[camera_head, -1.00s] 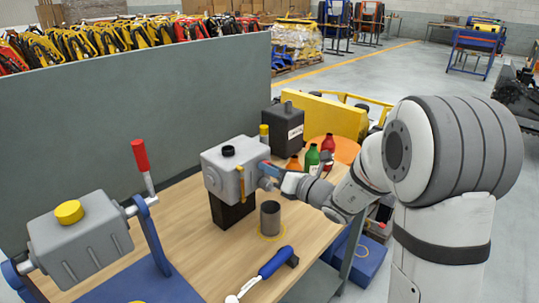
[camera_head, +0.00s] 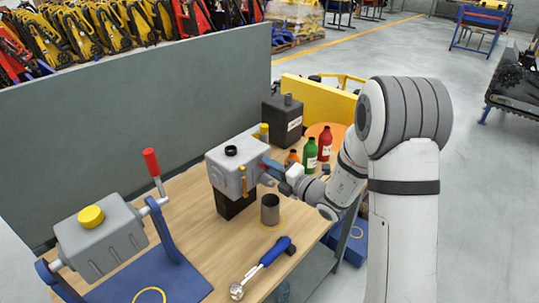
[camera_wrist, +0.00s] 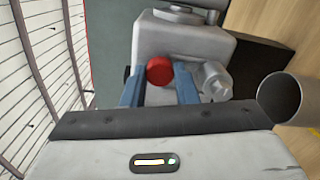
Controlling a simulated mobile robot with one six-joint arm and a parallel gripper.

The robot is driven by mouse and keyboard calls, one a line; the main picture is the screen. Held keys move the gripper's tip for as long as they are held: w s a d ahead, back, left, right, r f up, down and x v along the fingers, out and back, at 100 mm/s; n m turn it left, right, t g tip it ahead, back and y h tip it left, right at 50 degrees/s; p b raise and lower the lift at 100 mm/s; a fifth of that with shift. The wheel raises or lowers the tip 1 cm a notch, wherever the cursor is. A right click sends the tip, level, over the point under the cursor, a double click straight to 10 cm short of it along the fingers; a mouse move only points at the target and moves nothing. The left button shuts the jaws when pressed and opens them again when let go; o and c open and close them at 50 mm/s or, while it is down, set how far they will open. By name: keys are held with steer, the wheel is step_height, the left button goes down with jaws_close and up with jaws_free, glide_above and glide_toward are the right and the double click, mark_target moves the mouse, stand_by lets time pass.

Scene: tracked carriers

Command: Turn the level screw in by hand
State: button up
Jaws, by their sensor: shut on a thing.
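A grey gearbox housing (camera_head: 222,163) stands on a black block (camera_head: 232,206) on the workbench. A black round cap (camera_head: 231,150) is on its top and a yellow strip (camera_head: 243,182) on its front. My gripper (camera_head: 272,165) is at the right side of the housing, its blue fingers reaching to that face. In the wrist view a red round screw head (camera_wrist: 160,70) sits between the two fingers against the housing. My gripper is shut on this red screw. A grey cylindrical fitting (camera_wrist: 214,80) is close beside the right finger. The screw's thread is hidden.
An open dark cup (camera_head: 270,209) stands just in front of the housing. A blue-handled wrench (camera_head: 268,258) lies near the bench's front edge. Green (camera_head: 310,154) and red bottles (camera_head: 325,141) stand behind my gripper. A second grey unit (camera_head: 100,243) with a red-handled lever is at left.

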steer(key=m+p, duration=0.2)
steer(key=shift+r+m, duration=0.3)
steer(key=shift+m, duration=0.1)
steer(key=shift+f+m+p, duration=0.1)
steer(key=shift+m+p, duration=0.4)
steer(key=shift+p, duration=0.15)
steer(key=shift+f+m, duration=0.25)
steer(key=shift+m, duration=0.05)
steer(key=shift+r+m+p, duration=0.25)
steer(key=shift+m+p, duration=0.15)
steer(key=shift+p, duration=0.35)
steer(key=m+p, duration=0.2)
steer(key=p, duration=0.1)
steer(key=shift+r+m, duration=0.1)
steer(key=shift+m, duration=0.3)
steer(key=m+p, duration=0.4)
steer(key=shift+f+m+p, duration=0.3)
steer(key=shift+f+m, duration=0.05)
steer(key=shift+m, duration=0.65)
